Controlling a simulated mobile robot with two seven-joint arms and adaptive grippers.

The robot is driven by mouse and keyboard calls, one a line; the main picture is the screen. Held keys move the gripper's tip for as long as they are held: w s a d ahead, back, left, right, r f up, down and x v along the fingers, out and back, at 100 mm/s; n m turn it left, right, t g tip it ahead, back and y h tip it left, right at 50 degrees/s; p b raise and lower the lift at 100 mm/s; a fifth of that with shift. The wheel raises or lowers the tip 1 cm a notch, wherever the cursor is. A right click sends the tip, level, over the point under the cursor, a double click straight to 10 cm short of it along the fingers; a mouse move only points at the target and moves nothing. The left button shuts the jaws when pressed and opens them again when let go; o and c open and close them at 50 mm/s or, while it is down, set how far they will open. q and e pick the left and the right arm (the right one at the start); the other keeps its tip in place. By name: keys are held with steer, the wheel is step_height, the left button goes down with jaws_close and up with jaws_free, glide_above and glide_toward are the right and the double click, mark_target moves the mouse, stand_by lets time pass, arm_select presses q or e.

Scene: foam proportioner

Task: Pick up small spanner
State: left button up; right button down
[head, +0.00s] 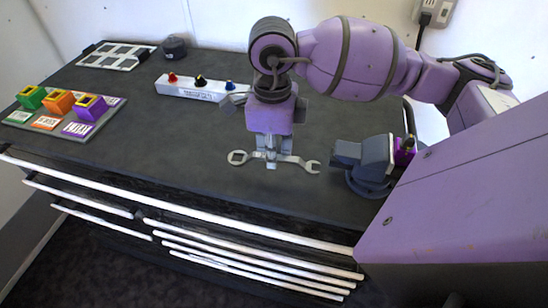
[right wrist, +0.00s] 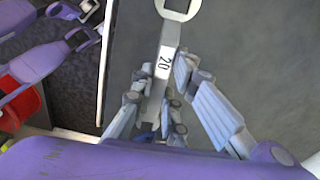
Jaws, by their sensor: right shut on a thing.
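A small silver spanner (head: 291,161) is in the head view, with a ring end at the left and an open jaw at the right. My right gripper (head: 271,158) points down over the middle of its shaft and is shut on it. In the right wrist view the spanner (right wrist: 168,47) lies between the fingers of my right gripper (right wrist: 163,100), and its shaft bears the number 20. I cannot tell from these views whether the spanner touches the bench top. My left gripper is not in the head view.
The dark bench (head: 190,150) is clear around the spanner. A vise (head: 365,160) stands close on the right. A white rack with coloured knobs (head: 196,88) is behind. A panel with coloured blocks (head: 75,122) is at the left. White drawer handles (head: 200,212) run along the front.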

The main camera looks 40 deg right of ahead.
steer(key=s+a+r, duration=0.7)
steer(key=a+r, duration=0.1)
steer(key=a, duration=0.1)
steer(key=shift+s+a+r, duration=0.15)
steer(key=shift+s+a, duration=0.15)
steer(key=shift+a, duration=0.1)
